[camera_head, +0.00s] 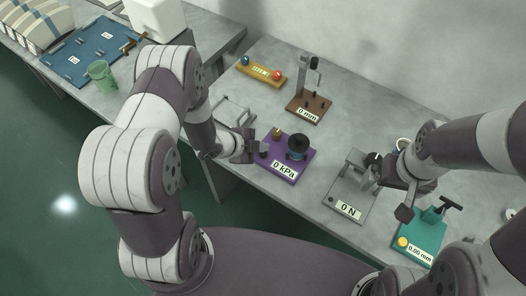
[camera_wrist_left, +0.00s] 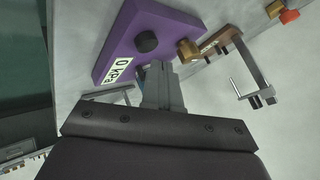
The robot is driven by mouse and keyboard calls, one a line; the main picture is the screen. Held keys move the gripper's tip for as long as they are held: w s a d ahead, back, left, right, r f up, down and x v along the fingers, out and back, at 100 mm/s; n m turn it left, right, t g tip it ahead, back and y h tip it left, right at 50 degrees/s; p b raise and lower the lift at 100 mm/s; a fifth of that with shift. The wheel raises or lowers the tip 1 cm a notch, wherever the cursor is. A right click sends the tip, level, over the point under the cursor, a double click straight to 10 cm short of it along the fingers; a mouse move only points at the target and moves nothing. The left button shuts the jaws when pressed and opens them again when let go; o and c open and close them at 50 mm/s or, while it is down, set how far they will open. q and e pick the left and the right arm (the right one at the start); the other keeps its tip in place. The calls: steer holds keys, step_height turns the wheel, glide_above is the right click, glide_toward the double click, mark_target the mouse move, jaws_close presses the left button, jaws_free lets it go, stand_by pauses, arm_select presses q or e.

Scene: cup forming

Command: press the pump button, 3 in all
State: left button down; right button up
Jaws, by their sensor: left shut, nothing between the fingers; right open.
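The pump is a purple base (camera_head: 290,170) with a "0 kPa" label, and its base also shows in the left wrist view (camera_wrist_left: 165,22). A black round button (camera_wrist_left: 146,41) sits on it, with a brass piece (camera_wrist_left: 187,50) beside it. In the head view the base bears a dark-topped round part (camera_head: 298,142). My left gripper (camera_head: 258,149) is shut and empty at the base's left side. In the left wrist view its fingers (camera_wrist_left: 158,70) appear just below the button; contact cannot be told. My right gripper (camera_head: 393,185) is open near the "0 N" device.
A brown-based "0 mm" stand (camera_head: 308,108) and a yellow bar with blue and red balls (camera_head: 262,75) stand behind the pump. The grey "0 N" device (camera_head: 347,195) and a teal device (camera_head: 425,232) are to the right. A green cup (camera_head: 101,76) stands far left.

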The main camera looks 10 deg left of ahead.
mark_target(260, 155)
stand_by(0.5)
arm_select(q)
steer(key=shift+f+b, duration=0.35)
steer(key=shift+f, duration=0.1)
steer(key=shift+f+b, duration=0.45)
steer(key=shift+f, duration=0.05)
stand_by(0.5)
stand_by(0.3)
steer(key=shift+r+p, duration=0.9)
steer(key=shift+r, duration=0.05)
step_height(260, 155, up, 5)
steer(key=p, duration=0.4)
steer(key=shift+r+p, duration=0.1)
steer(key=shift+p, duration=0.2)
